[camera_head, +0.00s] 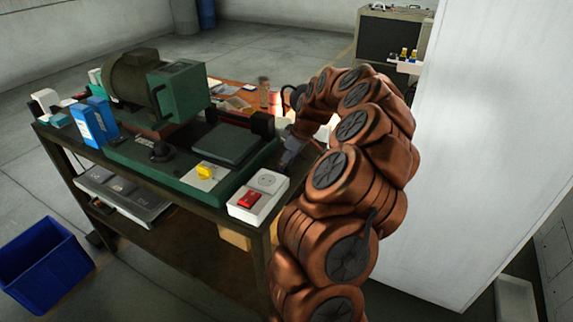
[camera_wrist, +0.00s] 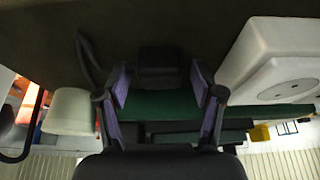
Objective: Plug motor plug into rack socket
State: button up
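A dark block (camera_wrist: 157,66), which looks like the motor plug, lies on the dark bench surface in the wrist view. A dark cable (camera_wrist: 88,58) shows to its left. My gripper (camera_wrist: 160,86) is open, with its purple pads on either side of the block and gaps to both. In the head view my gripper (camera_head: 289,156) is at the bench's right end, and the plug cannot be made out there. The rack socket is unclear; a round socket (camera_head: 267,181) sits on a white box (camera_head: 244,214) with a red switch. This box (camera_wrist: 245,50) is right of my gripper in the wrist view.
A green machine (camera_head: 180,92) with a yellow knob (camera_head: 205,171) fills much of the bench. Blue boxes (camera_head: 92,122) stand at its left. A white pot-like thing (camera_wrist: 70,112) is left of my gripper. A tall white panel (camera_head: 480,150) stands right of my arm.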

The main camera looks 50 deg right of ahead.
jog(key=c, duration=0.9)
jog(key=shift+r, duration=0.1)
jog(key=shift+c, duration=0.2)
notch_tip(320, 180, up, 9)
jog(key=b, duration=0.3)
jog(key=shift+f, duration=0.2)
jog(key=shift+r, duration=0.65)
